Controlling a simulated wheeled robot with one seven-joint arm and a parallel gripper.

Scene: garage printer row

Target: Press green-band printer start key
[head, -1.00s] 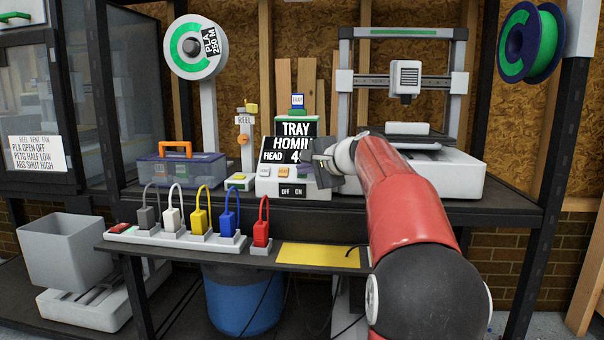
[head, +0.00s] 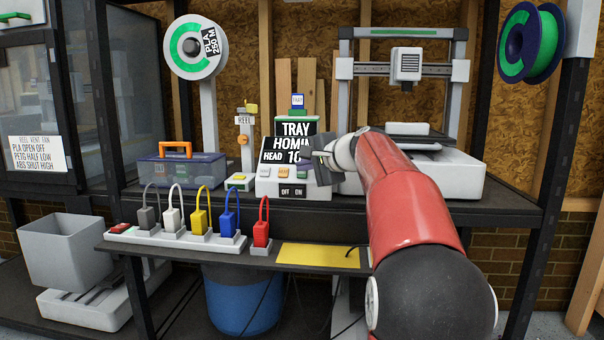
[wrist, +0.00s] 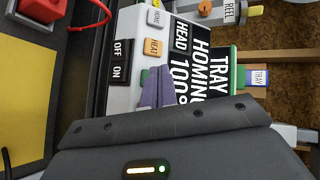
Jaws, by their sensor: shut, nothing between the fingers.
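The printer (head: 474,176) with a green band (head: 400,32) on its top bar stands on the bench at right. Left of it is a pale control box (head: 272,187) with a sloped key face and a black display (head: 296,129) reading tray homing and head 100 or so. In the wrist view I see the HOME key (wrist: 153,17) and the orange HEAT key (wrist: 152,47). My gripper (wrist: 158,86) is shut and empty, its tips over the key row beyond HEAT. A small green patch (wrist: 143,77) shows beside the tips; the key there is mostly hidden. I cannot tell whether they touch.
An OFF/ON switch label (head: 292,191) is on the box front. A reel post (head: 244,135) and a toolbox (head: 180,168) stand left. Several coloured plugs sit on a power strip (head: 170,240) below, beside a yellow mat (head: 318,256).

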